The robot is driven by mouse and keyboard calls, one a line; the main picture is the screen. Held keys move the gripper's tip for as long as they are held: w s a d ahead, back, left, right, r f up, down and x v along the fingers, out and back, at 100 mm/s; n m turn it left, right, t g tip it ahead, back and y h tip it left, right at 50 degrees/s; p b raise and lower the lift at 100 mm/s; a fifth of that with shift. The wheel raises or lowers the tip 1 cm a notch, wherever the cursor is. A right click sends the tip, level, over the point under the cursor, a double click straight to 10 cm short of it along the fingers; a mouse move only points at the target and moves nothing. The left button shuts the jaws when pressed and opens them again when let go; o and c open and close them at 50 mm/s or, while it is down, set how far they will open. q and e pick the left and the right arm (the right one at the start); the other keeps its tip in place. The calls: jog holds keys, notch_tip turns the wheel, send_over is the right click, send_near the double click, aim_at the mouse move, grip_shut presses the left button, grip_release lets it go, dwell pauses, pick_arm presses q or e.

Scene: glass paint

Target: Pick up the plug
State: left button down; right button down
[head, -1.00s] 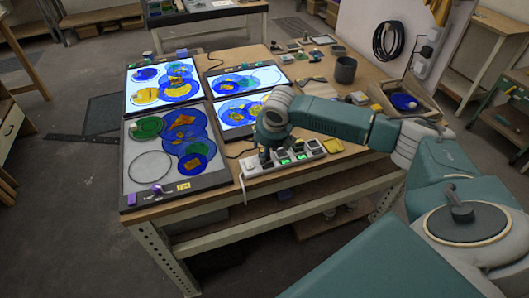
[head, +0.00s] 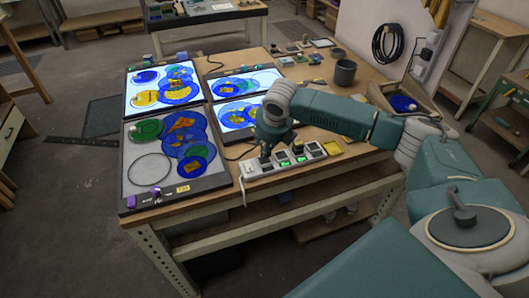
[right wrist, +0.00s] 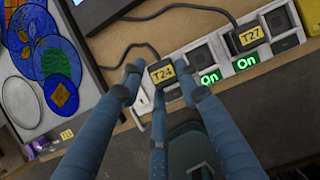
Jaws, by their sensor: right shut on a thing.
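A dark plug with a yellow T24 label (right wrist: 162,72) sits between the fingers of my right gripper (right wrist: 158,82), which is shut on it. A dark cable runs up and left from the plug. In the head view my right gripper (head: 266,152) is at the left part of the white power strip (head: 257,170). The fingers hide the plug's lower part, so I cannot tell whether it is still in its socket. A second plug, labelled T27 (right wrist: 249,36), sits in the strip to the right, near a lit green "On" sign (right wrist: 245,62). My left gripper is not in view.
Lit panels with coloured glass (head: 165,88) and a dimmer one (head: 155,180) cover the table's left side. A grey cup (head: 345,71) and a wooden tray (head: 375,95) stand to the right. The strip lies close to the table's front edge.

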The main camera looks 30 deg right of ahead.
notch_tip(320, 180, up, 23)
jog(key=p, duration=0.4)
jog(key=shift+f, duration=0.2)
dwell(0.7)
jog(key=shift+a+f, duration=0.15)
jog(key=shift+a, duration=0.05)
